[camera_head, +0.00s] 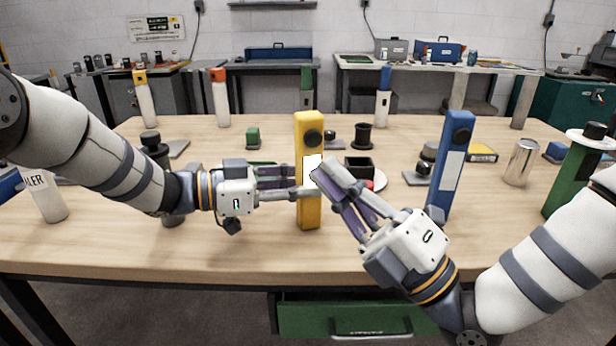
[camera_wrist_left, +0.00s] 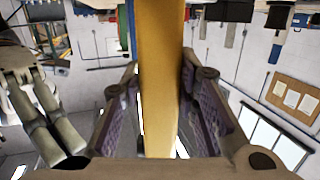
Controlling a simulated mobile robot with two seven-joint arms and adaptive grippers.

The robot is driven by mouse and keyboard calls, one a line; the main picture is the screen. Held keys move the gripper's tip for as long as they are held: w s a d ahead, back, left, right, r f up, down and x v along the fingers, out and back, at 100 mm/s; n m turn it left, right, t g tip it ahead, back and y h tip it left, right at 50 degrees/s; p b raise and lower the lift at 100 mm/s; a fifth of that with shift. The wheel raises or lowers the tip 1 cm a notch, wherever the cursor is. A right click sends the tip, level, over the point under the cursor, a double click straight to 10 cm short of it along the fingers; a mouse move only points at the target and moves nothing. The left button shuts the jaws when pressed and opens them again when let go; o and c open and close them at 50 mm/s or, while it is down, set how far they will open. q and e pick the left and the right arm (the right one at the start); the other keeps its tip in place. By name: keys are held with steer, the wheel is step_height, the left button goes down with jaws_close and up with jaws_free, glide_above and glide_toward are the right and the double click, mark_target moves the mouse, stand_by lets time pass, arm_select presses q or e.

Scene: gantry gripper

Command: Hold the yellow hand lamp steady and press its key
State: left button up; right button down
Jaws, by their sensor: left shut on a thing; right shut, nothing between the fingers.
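The yellow hand lamp (camera_head: 308,212) stands upright on the table, with a dark round part near its top and a white patch on its front. My left gripper (camera_head: 305,182) is shut on the lamp at mid-height from the left. The left wrist view shows the yellow body (camera_wrist_left: 160,80) between the two fingers. My right gripper (camera_head: 322,175) is shut and empty; its fingertips are at the lamp's white patch. I cannot tell whether they touch it. The fingertips hide part of the patch, and the key is not clearly visible.
A blue lamp (camera_head: 453,160) of similar shape stands to the right, close to my right gripper. A black bin (camera_head: 358,166) and a white dish (camera_head: 378,180) lie behind the right fingers. A tin can (camera_head: 521,162) stands further right. The table's front strip (camera_head: 200,255) is clear.

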arm_select(q)
steer(key=o, duration=1)
steer(key=v, duration=1.2)
steer(key=shift+f, duration=0.1)
